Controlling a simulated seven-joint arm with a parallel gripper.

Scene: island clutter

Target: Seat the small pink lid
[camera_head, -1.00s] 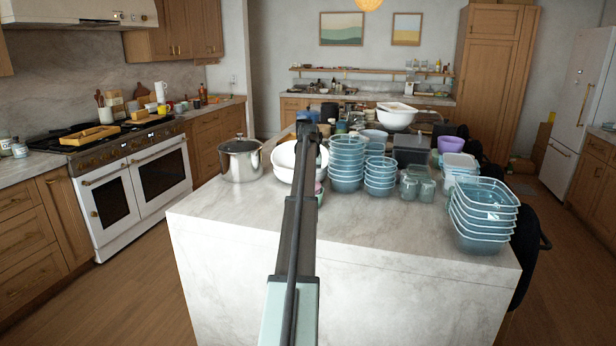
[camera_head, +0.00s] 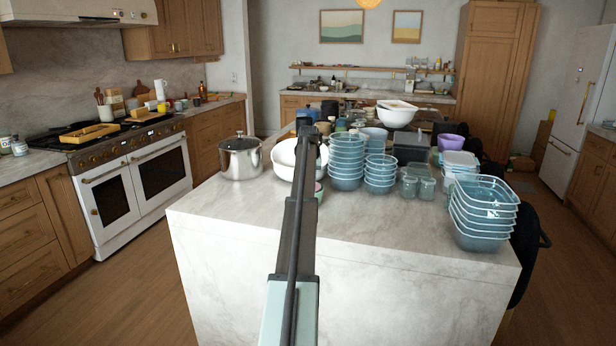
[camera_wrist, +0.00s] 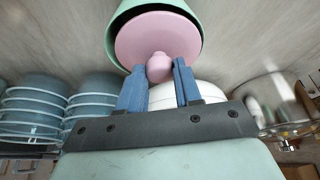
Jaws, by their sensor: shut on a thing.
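The small pink lid (camera_wrist: 140,40) shows in the wrist view, with its round knob between the blue fingers of my gripper (camera_wrist: 160,72). My gripper is shut on the knob. The lid lies across the mouth of a green container (camera_wrist: 111,42), whose rim shows around its far and left sides. I cannot tell whether the lid is fully down or slightly tilted. In the head view, my arm hides the fingertips and most of the lid; a small part of the green container (camera_head: 319,197) shows just right of the arm on the island.
Stacked blue bowls (camera_head: 346,165) stand close to the right of my arm. White bowls (camera_head: 281,160) and a steel pot (camera_head: 240,160) stand to the left. Clear containers (camera_head: 483,220) are stacked at the island's right edge. The island's front (camera_head: 390,225) is bare.

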